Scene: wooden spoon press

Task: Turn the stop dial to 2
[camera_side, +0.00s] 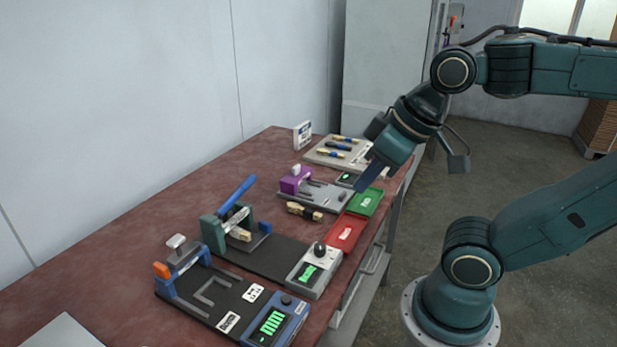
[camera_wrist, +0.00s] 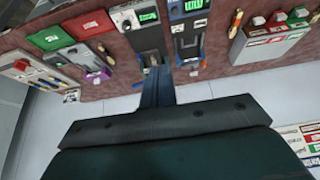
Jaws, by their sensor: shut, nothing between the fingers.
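I cannot tell for sure which control is the stop dial, and no number on it is readable. A black round knob (camera_side: 319,249) sits on the grey control box (camera_side: 303,280) of the middle station, beside a green-lit display. A smaller dark knob (camera_side: 286,299) sits on the blue control box (camera_side: 262,333) of the nearest station. The grey box also shows in the wrist view (camera_wrist: 124,12). My gripper (camera_side: 364,186) is shut and empty, pointing down above the far side of the table, near the purple station and apart from both knobs. It also shows in the wrist view (camera_wrist: 154,76).
The middle station's press has a raised blue lever (camera_side: 238,193). The purple station (camera_side: 295,182) stands farther back. Red (camera_side: 346,232) and green (camera_side: 366,202) trays lie at the table's right edge. A wooden piece (camera_side: 304,212) lies between stations. A rack (camera_side: 340,147) stands at the far end.

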